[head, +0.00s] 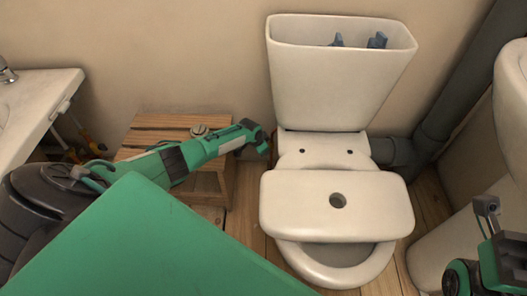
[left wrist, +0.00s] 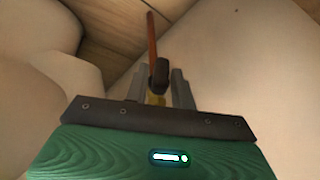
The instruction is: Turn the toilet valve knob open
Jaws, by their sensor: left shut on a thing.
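The toilet (head: 338,205) stands in the middle of the head view. My left gripper (head: 264,141) reaches in from the left to beside the toilet, below the left side of the cistern. In the left wrist view, my left gripper (left wrist: 157,86) is shut around a small dark valve knob (left wrist: 160,71). A brass-coloured part shows between the fingers, and a thin copper-coloured pipe (left wrist: 151,38) runs up behind the knob. The knob is hidden in the head view, and its turn angle cannot be told. My right gripper (head: 486,212) is at the lower right, away from the toilet; its opening is unclear.
The open cistern (head: 335,85) holds blue parts. The lid (head: 300,205) lies across the toilet bowl. A wooden stool (head: 150,139) stands behind my left arm, with a sink (head: 38,105) at the left. A grey drain pipe (head: 450,95) runs right of the cistern.

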